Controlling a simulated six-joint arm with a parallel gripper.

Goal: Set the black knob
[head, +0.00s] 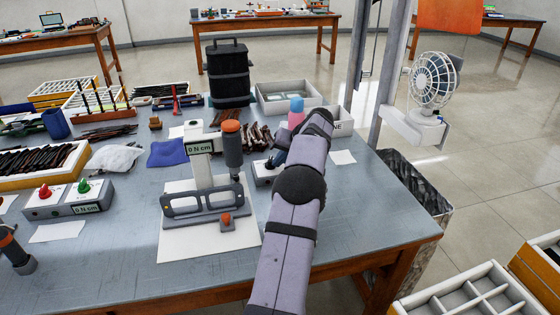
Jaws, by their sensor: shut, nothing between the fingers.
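A grey control box (262,176) stands on the bench just left of my arm, and the arm hides its right part. The black knob cannot be clearly told apart from the dark gripper parts over this box. My gripper (275,162) is at the far end of my arm, low over the box top, shut with nothing held. Its fingertips are small and partly hidden, so I cannot tell whether they touch the box or the knob.
A test stand (205,202) with an orange-topped cylinder (232,150) stands left of my arm. Another box (70,206) carries red and green knobs. A pink bottle with a blue cap (296,112) and a black canister (229,77) stand behind. The front bench is fairly clear.

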